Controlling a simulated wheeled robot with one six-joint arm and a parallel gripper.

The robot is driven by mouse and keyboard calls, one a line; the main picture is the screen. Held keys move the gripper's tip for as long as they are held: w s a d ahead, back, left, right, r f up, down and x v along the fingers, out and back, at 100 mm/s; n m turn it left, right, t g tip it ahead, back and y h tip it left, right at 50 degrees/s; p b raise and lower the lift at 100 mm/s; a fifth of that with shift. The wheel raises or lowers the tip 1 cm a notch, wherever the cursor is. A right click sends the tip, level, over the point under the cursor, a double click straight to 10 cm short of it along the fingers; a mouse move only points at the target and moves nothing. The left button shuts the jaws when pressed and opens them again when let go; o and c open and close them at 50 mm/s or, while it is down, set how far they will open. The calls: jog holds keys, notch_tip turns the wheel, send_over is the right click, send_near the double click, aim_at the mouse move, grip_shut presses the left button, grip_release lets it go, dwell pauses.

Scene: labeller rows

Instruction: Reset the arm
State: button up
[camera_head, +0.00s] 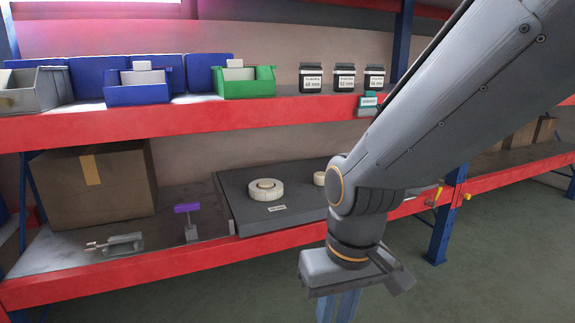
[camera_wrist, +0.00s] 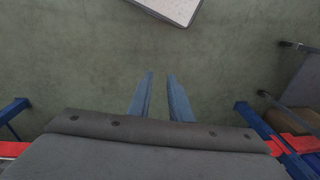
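My arm reaches down from the upper right in the head view, in front of the shelf rack. My gripper (camera_head: 339,308) points down over the floor in front of the lower shelf, and its tips are cut off by the frame's bottom edge. In the wrist view my gripper (camera_wrist: 160,76) shows two blue-grey fingers with a clear gap between them. Nothing is between the fingers, only green floor behind them.
The lower red-edged shelf (camera_head: 190,262) bears a cardboard box (camera_head: 95,185), a purple-topped stand (camera_head: 187,208), a metal clamp-like tool (camera_head: 118,245) and a dark platform with a pale roll (camera_head: 266,190). Bins and black jars (camera_head: 311,78) stand above. Floor (camera_head: 490,225) is open at right.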

jog(key=s+d+r+m+p, duration=0.2)
jog(key=d+r+p, duration=1)
jog(key=p, duration=0.6)
jog(key=shift+s+r+m+h, duration=0.2)
jog(key=shift+r+m+h, duration=0.35)
jog(key=shift+r, duration=0.85)
